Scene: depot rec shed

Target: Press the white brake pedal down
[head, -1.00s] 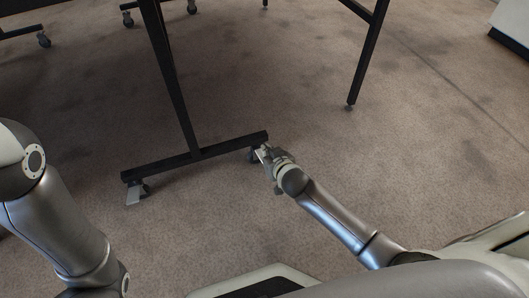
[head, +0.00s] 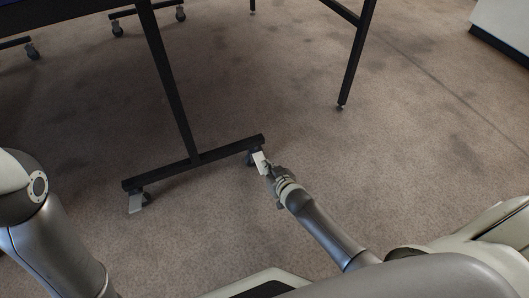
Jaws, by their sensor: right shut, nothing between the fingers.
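A small white brake pedal (head: 260,160) sticks out from the caster (head: 251,158) at the right end of the black table foot bar. It slants down toward my right gripper (head: 268,171). My right gripper is shut and empty, with its tips right at the pedal's lower end. I cannot tell whether they touch it. A second pale pedal (head: 135,203) slants down from the caster at the bar's left end, with nothing near it. My left arm shows at the left edge, but its gripper is out of view.
The black foot bar (head: 225,148) carries an upright leg (head: 170,85) of the table. Another black leg (head: 357,60) stands at the upper right. More casters (head: 117,28) are at the back. A white cabinet (head: 503,25) is at the top right. The carpet between is clear.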

